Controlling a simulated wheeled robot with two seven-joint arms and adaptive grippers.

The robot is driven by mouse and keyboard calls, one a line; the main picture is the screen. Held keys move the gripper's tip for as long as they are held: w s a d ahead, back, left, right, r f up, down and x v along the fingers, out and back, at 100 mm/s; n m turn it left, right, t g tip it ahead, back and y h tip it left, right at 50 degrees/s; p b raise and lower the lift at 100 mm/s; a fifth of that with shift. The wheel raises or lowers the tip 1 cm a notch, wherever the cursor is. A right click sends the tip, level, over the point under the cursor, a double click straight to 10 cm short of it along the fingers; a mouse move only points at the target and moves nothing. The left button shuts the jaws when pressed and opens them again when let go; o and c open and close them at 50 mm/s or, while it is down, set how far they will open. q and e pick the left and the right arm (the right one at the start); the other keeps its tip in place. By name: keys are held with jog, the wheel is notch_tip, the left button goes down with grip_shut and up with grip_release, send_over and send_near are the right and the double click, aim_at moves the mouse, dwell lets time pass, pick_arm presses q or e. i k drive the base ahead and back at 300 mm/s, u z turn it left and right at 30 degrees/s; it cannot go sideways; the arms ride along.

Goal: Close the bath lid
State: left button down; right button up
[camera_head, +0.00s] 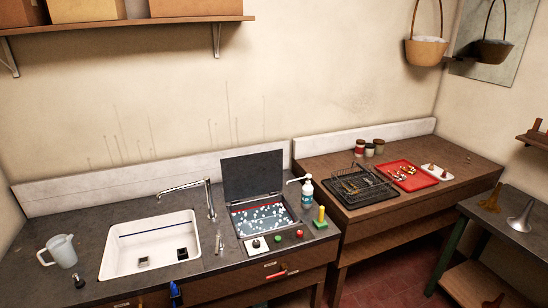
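The bath (243,248) is set into the dark counter right of the sink. Its dark lid (252,175) stands open, raised nearly upright at the back edge. The basin holds bluish liquid with white patches (262,217), probably foam. A small panel with a black knob (256,243), a green button (278,239) and a red button (299,233) sits along its front. Neither of my grippers shows in this view.
A soap pump bottle (307,194) stands close to the bath's right side, with a yellow-green upright piece (321,215) nearby. The white sink (150,245) and its faucet (209,200) are to the left. A wire rack (358,186) and red tray (408,176) lie farther right.

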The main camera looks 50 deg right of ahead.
aim_at(249, 176)
jog(key=k, duration=0.3)
jog(key=z, duration=0.9)
